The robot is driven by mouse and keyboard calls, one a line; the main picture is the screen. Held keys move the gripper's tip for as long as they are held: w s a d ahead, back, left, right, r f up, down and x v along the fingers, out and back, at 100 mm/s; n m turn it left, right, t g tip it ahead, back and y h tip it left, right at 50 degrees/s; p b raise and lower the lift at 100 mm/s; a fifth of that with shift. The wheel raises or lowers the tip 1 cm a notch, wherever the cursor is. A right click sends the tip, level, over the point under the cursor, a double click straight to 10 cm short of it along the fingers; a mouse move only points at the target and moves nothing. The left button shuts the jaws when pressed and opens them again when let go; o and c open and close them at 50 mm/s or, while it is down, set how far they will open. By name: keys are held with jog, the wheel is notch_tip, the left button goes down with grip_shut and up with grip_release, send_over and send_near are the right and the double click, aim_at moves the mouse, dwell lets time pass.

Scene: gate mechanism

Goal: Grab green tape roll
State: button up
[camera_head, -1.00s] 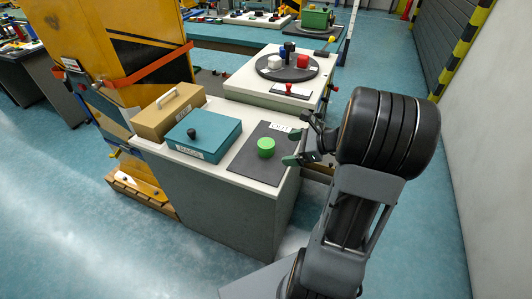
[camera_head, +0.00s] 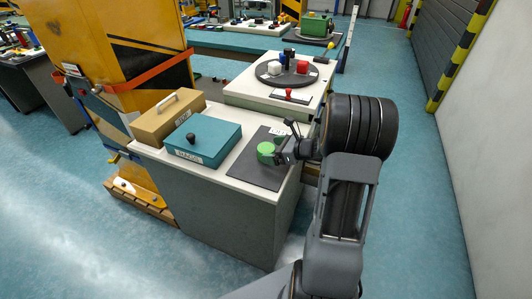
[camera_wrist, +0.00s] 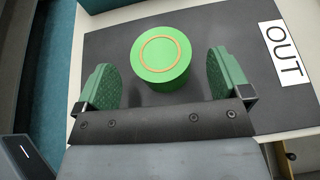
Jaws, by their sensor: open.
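The green tape roll (camera_head: 266,152) sits on a dark mat (camera_head: 245,171) on the white-topped cabinet. In the wrist view the roll (camera_wrist: 161,58) is a green cylinder with a tan ring on top, standing upright. My gripper (camera_head: 279,151) is right beside the roll in the head view and partly overlaps it. In the wrist view my gripper (camera_wrist: 160,78) is open, with green textured fingers to the left and right. The roll stands ahead of and between the fingertips, with a visible gap on each side. The gripper holds nothing.
A teal box (camera_head: 203,139) with a black knob stands left of the mat. A tan box (camera_head: 168,116) with a handle is farther left. An "OUT" label (camera_wrist: 285,53) lies on the mat's right side. A turntable (camera_head: 287,72) with blocks stands behind.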

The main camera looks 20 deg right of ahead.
aim_at(269, 149)
jog(key=shift+x, duration=1.65)
jog(key=shift+c, duration=0.3)
jog(key=c, duration=0.9)
jog(key=shift+c, duration=0.2)
jog(key=shift+r, duration=0.1)
